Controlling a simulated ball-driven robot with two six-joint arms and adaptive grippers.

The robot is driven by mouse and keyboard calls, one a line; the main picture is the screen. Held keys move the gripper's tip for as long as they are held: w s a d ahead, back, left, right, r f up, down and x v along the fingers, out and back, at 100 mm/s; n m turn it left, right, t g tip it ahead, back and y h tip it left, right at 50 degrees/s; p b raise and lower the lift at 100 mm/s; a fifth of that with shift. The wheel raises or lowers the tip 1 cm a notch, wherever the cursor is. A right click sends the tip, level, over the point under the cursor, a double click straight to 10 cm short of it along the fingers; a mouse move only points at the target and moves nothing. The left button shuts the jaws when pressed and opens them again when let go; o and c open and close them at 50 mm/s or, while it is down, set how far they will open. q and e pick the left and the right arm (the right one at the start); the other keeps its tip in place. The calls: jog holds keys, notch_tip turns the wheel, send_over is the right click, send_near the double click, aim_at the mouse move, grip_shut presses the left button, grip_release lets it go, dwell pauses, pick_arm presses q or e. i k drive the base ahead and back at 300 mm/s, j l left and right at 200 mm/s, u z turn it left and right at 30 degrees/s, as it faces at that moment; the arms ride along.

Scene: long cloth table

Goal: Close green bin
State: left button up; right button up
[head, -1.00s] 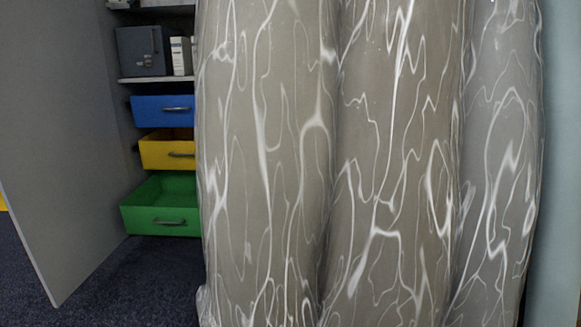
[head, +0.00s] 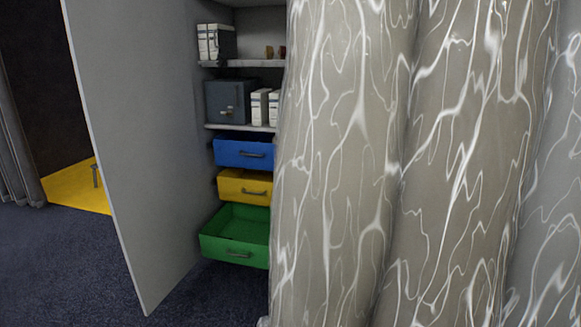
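The green bin (head: 234,254) is the lowest drawer in the cabinet, left of centre in the head view. It is pulled out, its inside shows and looks empty, and a dark handle (head: 238,254) is on its front. Its right end is hidden behind the curtain. The yellow bin (head: 233,189) and the blue bin (head: 232,153) sit above it and stick out less. Neither of my grippers shows in the head view.
A large grey curtain (head: 340,180) with white streaks covers the right half and part of the cabinet. The grey cabinet door (head: 140,140) stands open on the left. Shelves above hold a dark safe (head: 226,101) and white boxes (head: 259,106). Dark carpet (head: 60,260) is clear at lower left.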

aim_at(248, 225)
jog(key=i+j+z, duration=0.15)
jog(key=j, duration=0.2)
jog(key=i+j+z, duration=0.1)
jog(key=j, duration=0.25)
jog(key=i+j+z, duration=0.15)
jog(key=i+j, duration=0.15)
jog(key=i+j+z, duration=0.15)
jog(key=j, duration=0.35)
